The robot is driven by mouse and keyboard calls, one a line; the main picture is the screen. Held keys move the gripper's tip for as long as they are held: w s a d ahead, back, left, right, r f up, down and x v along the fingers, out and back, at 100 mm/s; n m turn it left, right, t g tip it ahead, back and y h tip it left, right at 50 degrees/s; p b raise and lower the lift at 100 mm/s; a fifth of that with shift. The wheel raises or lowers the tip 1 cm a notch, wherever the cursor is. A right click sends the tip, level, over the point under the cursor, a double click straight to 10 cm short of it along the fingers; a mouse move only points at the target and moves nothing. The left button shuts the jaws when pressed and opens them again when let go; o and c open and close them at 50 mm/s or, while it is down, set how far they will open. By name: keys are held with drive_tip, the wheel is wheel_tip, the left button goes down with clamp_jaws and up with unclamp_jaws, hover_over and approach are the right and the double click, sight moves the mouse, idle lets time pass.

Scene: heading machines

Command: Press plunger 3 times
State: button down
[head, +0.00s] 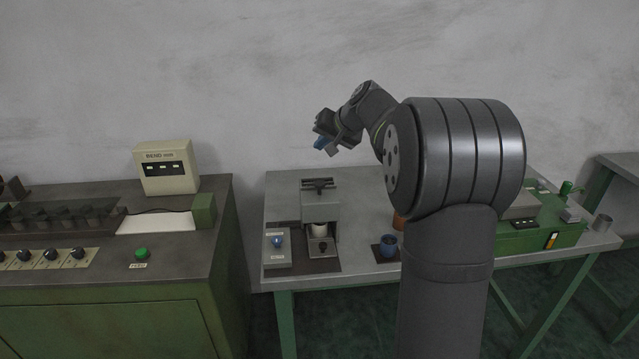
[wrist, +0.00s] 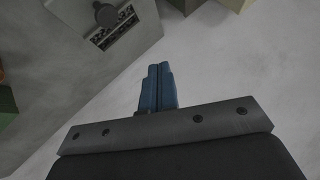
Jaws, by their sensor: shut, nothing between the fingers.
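A grey press-like machine (head: 335,210) stands on the bench, left of my arm in the head view. It has a dark slotted part with a handle on top and a pale cylinder in its front opening. I cannot tell for sure which part is the plunger. In the wrist view, a grey block with a slotted plate and a dark round knob (wrist: 106,15) shows at the top left. My gripper (head: 321,143) is in the air above and behind the machine, touching nothing. Its blue fingers (wrist: 158,72) are closed together and empty.
A small box with a blue knob (head: 277,241) sits left of the machine. A blue cup (head: 389,245) stands on a dark mat to the right. A green-framed machine with a green button (head: 141,253) is at the left. My arm hides part of the bench.

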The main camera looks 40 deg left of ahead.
sight(318, 182)
drive_tip(key=shift+f, duration=4.25)
drive_tip(key=shift+f, duration=0.2)
drive_tip(key=shift+f, duration=0.25)
drive_tip(key=shift+f, duration=0.85)
drive_tip(key=shift+r, duration=1.25)
drive_tip(key=shift+r, duration=2.55)
